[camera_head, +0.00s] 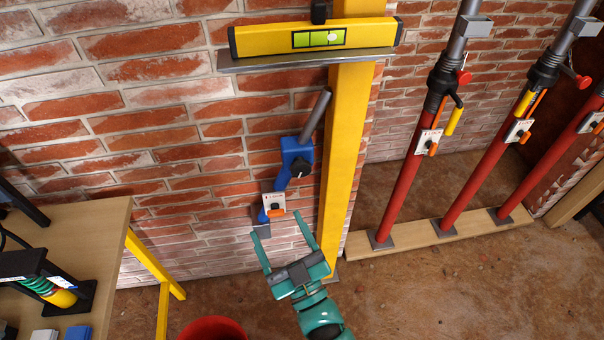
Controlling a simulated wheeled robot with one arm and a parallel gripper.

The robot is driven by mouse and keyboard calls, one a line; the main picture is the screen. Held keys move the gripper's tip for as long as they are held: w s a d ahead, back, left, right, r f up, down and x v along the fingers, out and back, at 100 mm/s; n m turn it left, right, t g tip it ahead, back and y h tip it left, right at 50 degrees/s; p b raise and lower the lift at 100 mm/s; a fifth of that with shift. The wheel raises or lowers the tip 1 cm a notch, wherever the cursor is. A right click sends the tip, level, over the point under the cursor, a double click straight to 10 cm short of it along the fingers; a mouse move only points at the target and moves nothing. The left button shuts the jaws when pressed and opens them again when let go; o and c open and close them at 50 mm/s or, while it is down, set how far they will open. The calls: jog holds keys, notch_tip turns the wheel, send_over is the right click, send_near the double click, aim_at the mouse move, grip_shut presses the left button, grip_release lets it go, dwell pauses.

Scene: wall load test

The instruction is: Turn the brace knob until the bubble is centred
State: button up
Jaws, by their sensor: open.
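A yellow spirit level (270,38) lies on a grey shelf plate at the top of a yellow post (345,150). In its green vial (318,38) a pale bubble appears right of the middle. A blue brace (283,180) with a grey rod leans beside the post against the brick wall. The black brace knob (300,167) sits on its upper blue body. A white tag with an orange piece (273,203) hangs lower on the brace. My teal gripper (281,230) is open and empty, below the knob and apart from it, its fingers pointing up toward the brace foot.
Several red props (400,190) with tags stand on a timber board (450,228) at right. A wooden bench (85,240) with tools and a yellow leg is at left. A red bucket (212,328) stands at the bottom edge. Floor between bench and post is mostly clear.

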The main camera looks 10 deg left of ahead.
aim_at(301, 172)
jog(key=w+d+f+m+h, duration=0.5)
jog(key=w+d+f+h, duration=0.1)
jog(key=f+h, duration=0.2)
jog(key=p+x, duration=0.1)
jog(key=x, duration=0.7)
jog(key=p+x, duration=0.2)
jog(key=x, duration=0.6)
jog(key=shift+s+a+f, duration=0.15)
jog(key=shift+x, duration=0.95)
jog(key=shift+f, duration=0.15)
jog(key=shift+c, duration=0.2)
jog(key=c, duration=0.9)
